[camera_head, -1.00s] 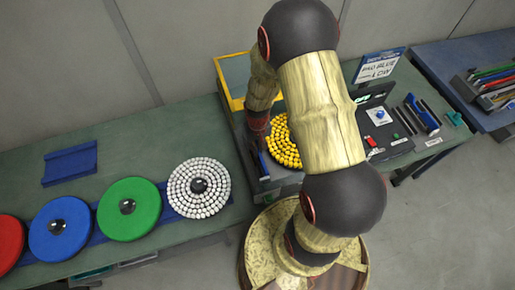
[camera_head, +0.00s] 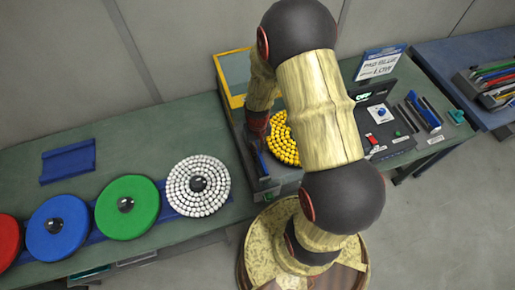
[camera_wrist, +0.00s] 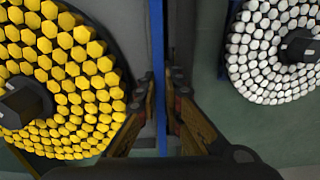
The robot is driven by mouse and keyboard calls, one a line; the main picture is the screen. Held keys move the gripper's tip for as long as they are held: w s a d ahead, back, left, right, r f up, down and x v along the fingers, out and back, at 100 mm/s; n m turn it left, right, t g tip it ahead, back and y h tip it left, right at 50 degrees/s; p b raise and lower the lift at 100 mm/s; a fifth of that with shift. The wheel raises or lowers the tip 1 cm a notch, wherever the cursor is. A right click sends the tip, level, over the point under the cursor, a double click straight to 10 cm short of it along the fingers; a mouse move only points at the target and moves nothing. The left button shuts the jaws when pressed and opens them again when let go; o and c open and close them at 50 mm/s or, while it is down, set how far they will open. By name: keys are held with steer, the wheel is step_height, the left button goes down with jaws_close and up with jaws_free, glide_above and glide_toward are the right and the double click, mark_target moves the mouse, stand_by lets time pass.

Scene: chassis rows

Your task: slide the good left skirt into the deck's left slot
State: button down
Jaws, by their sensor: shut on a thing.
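My gripper (camera_wrist: 165,85) is shut on a thin blue strip, the skirt (camera_wrist: 158,30), held on edge between the two fingertips in the wrist view. The skirt also shows as a small blue sliver at the deck's left side in the head view (camera_head: 262,164). The deck (camera_head: 282,181) is dark and carries a disc of yellow pieces (camera_head: 284,140). My arm hides part of the deck. The yellow disc (camera_wrist: 55,75) lies left of my gripper in the wrist view. I cannot tell whether the skirt is inside the left slot.
A white-studded disc (camera_head: 198,186) stands left of the deck, with green (camera_head: 127,208) and blue (camera_head: 57,227) discs further left. A blue channel piece (camera_head: 68,162) lies behind them. A yellow-rimmed bin (camera_head: 232,75) stands behind the deck. A sign (camera_head: 381,62) and a rack of strips (camera_head: 424,112) are to the right.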

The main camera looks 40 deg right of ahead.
steer(key=c, duration=1.9)
jaws_free()
steer(key=shift+f, duration=0.1)
steer(key=shift+o, duration=0.3)
step_height(320, 180, up, 12)
steer(key=s+a+r+n+t+b, duration=0.3)
steer(key=s+a+r+t+b, duration=0.2)
steer(key=s+a+r+b, duration=0.6)
steer(key=s+a+b, duration=0.1)
steer(key=b, duration=0.4)
steer(key=shift+r+t+b, duration=0.15)
steer(key=shift+t+b, duration=0.15)
steer(key=shift+b, duration=0.05)
